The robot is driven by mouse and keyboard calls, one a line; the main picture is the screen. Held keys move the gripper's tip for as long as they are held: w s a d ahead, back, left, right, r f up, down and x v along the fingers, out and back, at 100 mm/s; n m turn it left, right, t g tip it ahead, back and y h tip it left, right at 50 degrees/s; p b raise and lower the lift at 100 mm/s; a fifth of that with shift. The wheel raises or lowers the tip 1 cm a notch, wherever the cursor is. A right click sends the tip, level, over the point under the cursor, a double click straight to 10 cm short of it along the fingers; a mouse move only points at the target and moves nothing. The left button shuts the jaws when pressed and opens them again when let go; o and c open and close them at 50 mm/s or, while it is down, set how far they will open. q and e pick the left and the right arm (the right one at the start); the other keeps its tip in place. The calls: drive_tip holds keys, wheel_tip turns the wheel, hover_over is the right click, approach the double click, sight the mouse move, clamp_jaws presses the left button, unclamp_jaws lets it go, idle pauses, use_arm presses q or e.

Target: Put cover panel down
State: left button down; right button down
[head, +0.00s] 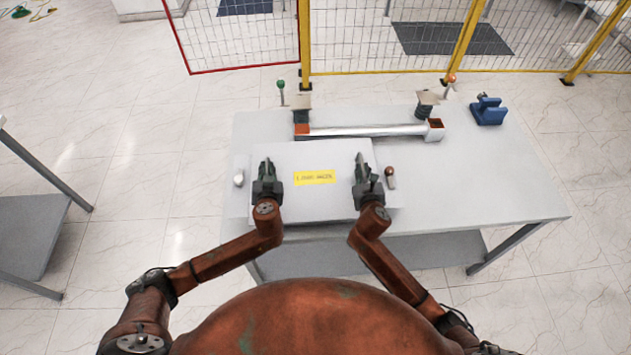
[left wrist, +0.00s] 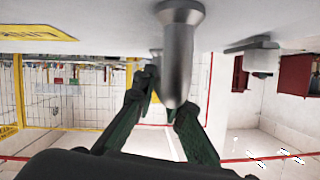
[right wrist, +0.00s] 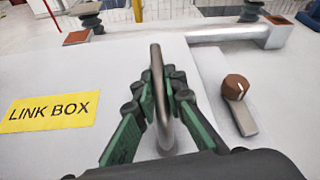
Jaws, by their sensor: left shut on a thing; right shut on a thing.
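The cover panel (head: 320,155) is a flat white plate with a yellow label (head: 315,177) on its top. It lies level at the table's front left; I cannot tell whether it rests fully or hovers slightly. My left gripper (head: 267,166) is shut on a grey metal handle (left wrist: 178,62) at the panel's left side. My right gripper (head: 361,161) is shut on a curved metal handle (right wrist: 158,90) at its right side. The label reads "LINK BOX" in the right wrist view (right wrist: 50,110). What is beneath the panel is hidden.
A brown-topped rotary knob (head: 390,172) stands just right of the panel. A grey bar (head: 370,131) with dark insulators lies behind it. A blue block (head: 488,111) sits at the back right. The white table's (head: 480,180) right part is clear. A yellow-posted fence stands behind.

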use_arm(q)
drive_tip(key=c, duration=2.4)
unclamp_jaws()
drive_tip(key=shift+w+a+f, duration=0.1)
drive_tip(key=shift+f, duration=0.1)
use_arm(e)
drive_tip(key=c, duration=2.4)
unclamp_jaws()
drive_tip(key=shift+w+d+f, duration=0.1)
drive_tip(key=shift+f, duration=0.15)
use_arm(q)
drive_tip(key=o, duration=0.4)
drive_tip(key=shift+r, duration=0.15)
use_arm(e)
drive_tip(key=o, duration=0.4)
drive_tip(key=shift+r, duration=0.2)
drive_tip(key=shift+f, duration=0.1)
use_arm(q)
drive_tip(key=v, duration=1.2)
use_arm(e)
drive_tip(key=v, duration=1.2)
